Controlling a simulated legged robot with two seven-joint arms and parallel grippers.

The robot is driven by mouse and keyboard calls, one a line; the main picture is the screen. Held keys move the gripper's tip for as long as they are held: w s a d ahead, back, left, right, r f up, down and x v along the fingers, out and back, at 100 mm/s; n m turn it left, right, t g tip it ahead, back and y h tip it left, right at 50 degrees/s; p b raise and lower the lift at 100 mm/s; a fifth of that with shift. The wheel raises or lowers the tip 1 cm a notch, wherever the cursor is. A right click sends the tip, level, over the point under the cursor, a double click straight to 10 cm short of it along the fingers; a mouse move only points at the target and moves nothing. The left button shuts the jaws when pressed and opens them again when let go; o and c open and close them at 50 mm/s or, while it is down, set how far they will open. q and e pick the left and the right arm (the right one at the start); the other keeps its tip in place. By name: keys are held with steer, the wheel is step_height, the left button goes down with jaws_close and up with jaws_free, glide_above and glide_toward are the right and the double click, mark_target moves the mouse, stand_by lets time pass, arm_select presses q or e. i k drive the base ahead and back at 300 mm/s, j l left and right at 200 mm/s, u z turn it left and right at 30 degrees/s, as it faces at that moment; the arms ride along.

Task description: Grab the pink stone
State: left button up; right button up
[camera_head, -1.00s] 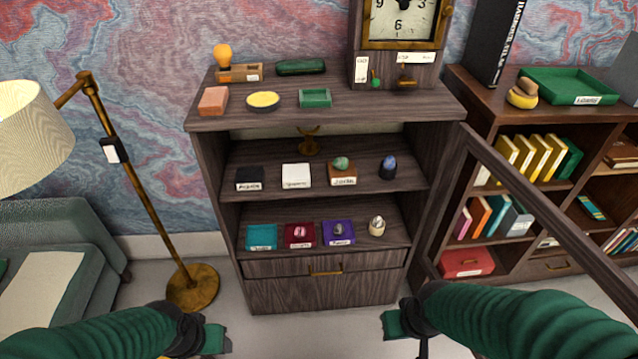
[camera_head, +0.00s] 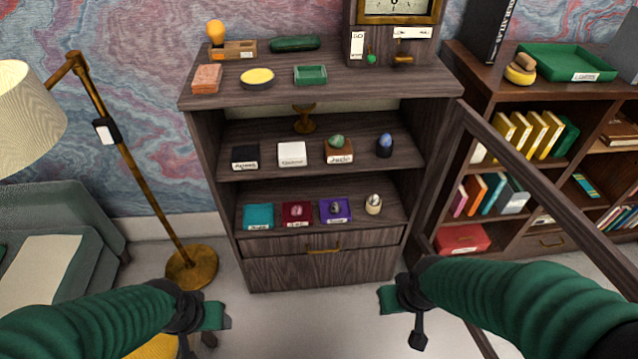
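The pink stone (camera_head: 297,210) sits on a dark red square box (camera_head: 296,222) on the lower shelf of the wooden cabinet (camera_head: 321,268). A teal box (camera_head: 258,216) is at its left. A purple box (camera_head: 336,211) with a dark stone on it is at its right. My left gripper (camera_head: 212,318) is low in the view, in front of and to the left of the cabinet. My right gripper (camera_head: 390,300) is in front of its lower right side. Both are apart from the stone, with nothing visible in them. The finger gaps are not clear.
An open cabinet door (camera_head: 540,205) stands at the right, behind my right arm. The upper shelf holds a green stone (camera_head: 337,141) and a blue egg-shaped stone (camera_head: 385,141). A floor lamp (camera_head: 150,190) stands left. Bare floor shows before the cabinet.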

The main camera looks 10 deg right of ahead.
mark_target(296, 210)
steer(key=i+l+u, duration=0.1)
steer(key=i+u, duration=0.15)
steer(key=i, duration=0.3)
steer(key=i+l+u, duration=0.3)
steer(key=i, duration=0.2)
steer(key=j, duration=0.1)
